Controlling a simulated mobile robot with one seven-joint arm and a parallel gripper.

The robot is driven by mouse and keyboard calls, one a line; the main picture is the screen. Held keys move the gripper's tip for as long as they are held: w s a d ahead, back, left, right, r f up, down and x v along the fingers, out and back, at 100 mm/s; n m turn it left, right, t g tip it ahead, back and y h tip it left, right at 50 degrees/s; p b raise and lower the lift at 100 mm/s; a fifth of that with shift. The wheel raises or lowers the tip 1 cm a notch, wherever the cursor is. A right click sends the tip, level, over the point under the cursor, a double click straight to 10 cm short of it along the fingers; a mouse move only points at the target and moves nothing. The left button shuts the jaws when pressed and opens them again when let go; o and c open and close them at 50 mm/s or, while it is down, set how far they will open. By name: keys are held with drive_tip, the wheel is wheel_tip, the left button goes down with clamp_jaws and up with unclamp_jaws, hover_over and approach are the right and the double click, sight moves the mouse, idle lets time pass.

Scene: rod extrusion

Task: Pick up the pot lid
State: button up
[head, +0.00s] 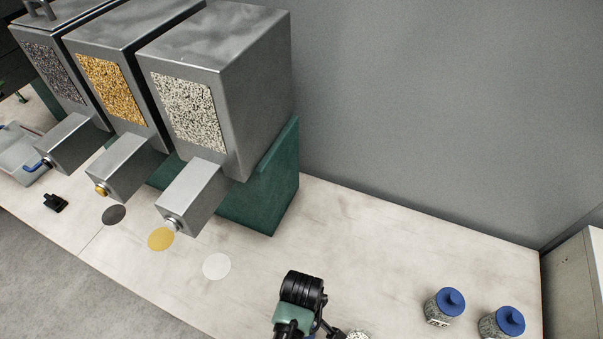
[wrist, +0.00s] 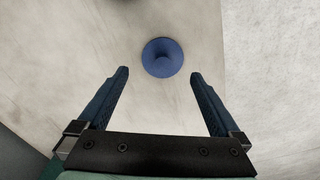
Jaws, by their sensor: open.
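A round blue pot lid (wrist: 162,57) with a central knob shows in the wrist view, seen from above over the pale worktop. It appears to lie flat on its own. My gripper (wrist: 160,74) is open and empty. Its two blue fingers stand on either side of the lid's near edge in the picture, apart from it. I cannot tell the height between them. In the head view my arm (head: 301,288) reaches in at the bottom middle, and this lid is hidden there or out of frame.
Two jars with blue lids (head: 451,301) (head: 510,320) stand at the right of the worktop (head: 400,245). A speckled item (head: 357,335) shows partly beside my arm. Several metal dispensers (head: 215,80) stand at the left.

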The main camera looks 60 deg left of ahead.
drive_tip(key=shift+s+f, duration=0.2)
drive_tip(key=shift+f, duration=2.25)
drive_tip(key=c, duration=1.2)
drive_tip(key=shift+r, duration=0.1)
